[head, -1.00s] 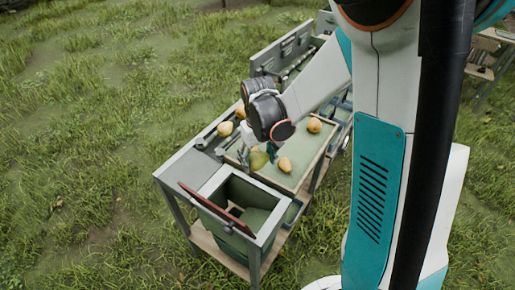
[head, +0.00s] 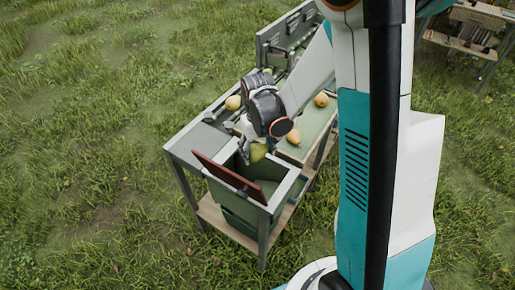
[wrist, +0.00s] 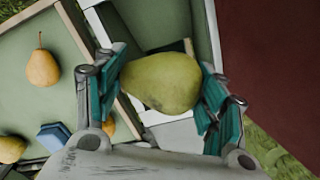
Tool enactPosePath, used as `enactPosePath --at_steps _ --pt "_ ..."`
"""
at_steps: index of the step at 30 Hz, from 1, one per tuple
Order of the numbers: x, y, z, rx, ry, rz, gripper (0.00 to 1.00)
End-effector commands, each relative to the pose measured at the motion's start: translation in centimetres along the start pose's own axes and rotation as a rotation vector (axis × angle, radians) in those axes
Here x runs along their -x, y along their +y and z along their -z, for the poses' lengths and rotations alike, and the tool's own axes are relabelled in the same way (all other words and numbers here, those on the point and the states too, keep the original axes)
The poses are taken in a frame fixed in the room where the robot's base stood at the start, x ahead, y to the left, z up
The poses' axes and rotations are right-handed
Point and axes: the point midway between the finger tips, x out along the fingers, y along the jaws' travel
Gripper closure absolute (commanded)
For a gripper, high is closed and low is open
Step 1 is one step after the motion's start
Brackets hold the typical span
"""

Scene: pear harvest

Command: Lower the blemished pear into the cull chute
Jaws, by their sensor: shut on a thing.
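The held pear (head: 259,152) is green-yellow. It also shows in the wrist view (wrist: 160,82), lying sideways between the teal finger pads. In the head view my gripper (head: 256,147) points down at the far edge of the cull chute (head: 289,187), a green bin opening with a pale rim. The pear looks above or just inside that edge; its exact height I cannot tell. The chute's dark red lid (head: 229,174) stands open, and fills the right side of the wrist view (wrist: 272,55).
Behind the chute a green sorting tray (head: 311,132) holds yellow pears, one (head: 321,99) at its far end and one (head: 293,137) near my wrist. Another pear (head: 233,103) lies left of my arm.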

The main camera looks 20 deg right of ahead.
Motion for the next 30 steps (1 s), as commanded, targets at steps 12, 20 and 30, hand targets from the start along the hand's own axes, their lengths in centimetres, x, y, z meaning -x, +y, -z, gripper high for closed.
enactPosePath --at_steps 12,20,30 --pt "-4.1 0.0 0.0 0.000 0.000 0.000 0.64" --pt "-6.5 0.0 0.0 0.000 0.000 0.000 0.64" --pt "-9.6 0.0 0.0 0.000 0.000 0.000 0.64"
